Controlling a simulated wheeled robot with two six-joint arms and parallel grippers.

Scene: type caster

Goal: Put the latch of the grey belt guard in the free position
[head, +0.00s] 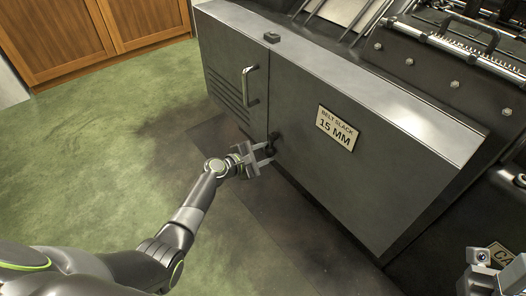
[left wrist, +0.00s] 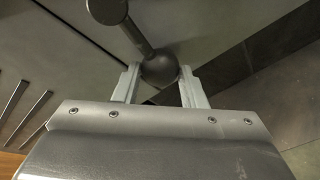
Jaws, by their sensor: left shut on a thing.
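The grey belt guard (head: 300,130) is a large metal housing with a left panel and a wider right panel. Its dark latch (head: 273,139) sits low, near the seam between the two panels. In the left wrist view the latch is a round pivot with a short arm ending in a dark ball knob (left wrist: 160,70). My left gripper (head: 264,158) is shut on the knob, with one pale finger on each side of it in the left wrist view (left wrist: 160,85). Part of my right gripper (head: 495,275) shows at the bottom right corner; its fingertips are not clear.
A bar handle (head: 246,86) and louvre slots are on the guard's left panel. A plate reading "BELT SLACK 15 MM" (head: 337,128) is on the right panel. Wooden cabinets (head: 70,35) stand at the back left. The green floor at left is clear.

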